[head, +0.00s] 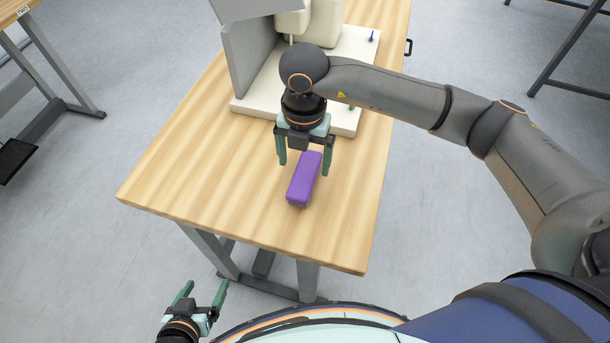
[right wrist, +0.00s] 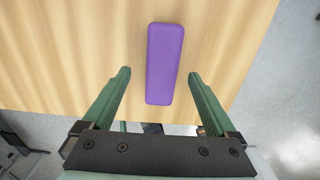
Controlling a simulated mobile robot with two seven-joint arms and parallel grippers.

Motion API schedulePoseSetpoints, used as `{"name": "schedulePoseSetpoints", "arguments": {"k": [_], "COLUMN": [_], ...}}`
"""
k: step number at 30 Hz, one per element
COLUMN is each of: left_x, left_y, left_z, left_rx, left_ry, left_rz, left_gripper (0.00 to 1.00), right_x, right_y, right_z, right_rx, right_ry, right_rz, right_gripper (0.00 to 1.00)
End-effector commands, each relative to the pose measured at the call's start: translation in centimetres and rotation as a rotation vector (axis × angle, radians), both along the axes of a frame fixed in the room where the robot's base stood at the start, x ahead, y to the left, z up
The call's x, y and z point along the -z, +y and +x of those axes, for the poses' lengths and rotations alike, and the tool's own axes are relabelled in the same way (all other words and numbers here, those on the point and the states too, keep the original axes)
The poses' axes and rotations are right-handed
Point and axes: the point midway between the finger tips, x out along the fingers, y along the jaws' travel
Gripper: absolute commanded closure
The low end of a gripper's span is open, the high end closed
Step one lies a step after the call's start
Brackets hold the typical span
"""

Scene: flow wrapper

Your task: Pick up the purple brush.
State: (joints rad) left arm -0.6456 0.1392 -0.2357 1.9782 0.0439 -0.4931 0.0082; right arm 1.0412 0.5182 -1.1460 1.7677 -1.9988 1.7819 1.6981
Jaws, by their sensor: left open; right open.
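The purple brush (head: 304,180) is a plain rounded block lying on the wooden table, near its front edge. My right gripper (head: 304,168) is open above the table, over the far part of the brush, with one finger on each side. In the right wrist view the brush (right wrist: 164,62) lies ahead of and partly between the open fingers (right wrist: 158,75), apart from both. No bristles show. My left gripper (head: 205,292) is open and empty, low in front of the table, away from the brush.
The wooden table (head: 200,165) is clear around the brush. A white machine base (head: 345,110) with a grey panel (head: 250,58) stands at the table's back, just behind my right gripper. The table's front edge lies close to the brush.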

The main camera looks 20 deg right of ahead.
Motion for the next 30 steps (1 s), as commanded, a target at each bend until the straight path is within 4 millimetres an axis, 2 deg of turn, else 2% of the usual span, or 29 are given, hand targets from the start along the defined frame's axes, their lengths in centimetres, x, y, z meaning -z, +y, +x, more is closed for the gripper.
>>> {"name": "schedulePoseSetpoints", "arguments": {"k": [3, 7, 17, 30], "left_x": [-0.1, -0.1, -0.2, -0.2], "left_y": [-0.1, -0.1, -0.1, -0.1], "left_z": [0.1, 0.2, 0.3, 0.3], "left_rx": [0.0, 0.001, 0.001, 0.001], "left_ry": [-0.003, -0.004, -0.007, -0.008], "left_rz": [-0.001, -0.001, -0.002, -0.002], "left_gripper": [0.13, 0.13, 0.13, 0.13], "right_x": [2.0, 3.8, 4.4, 4.3], "right_y": [-0.4, -0.4, -0.3, -0.3], "right_z": [-0.2, -0.1, -0.1, -0.1], "right_rx": [0.001, 0.002, 0.0, 0.0], "right_ry": [0.005, 0.004, 0.0, 0.0], "right_rz": [-0.002, -0.002, 0.0, 0.0], "right_gripper": [0.07, 0.07, 0.09, 0.58]}}
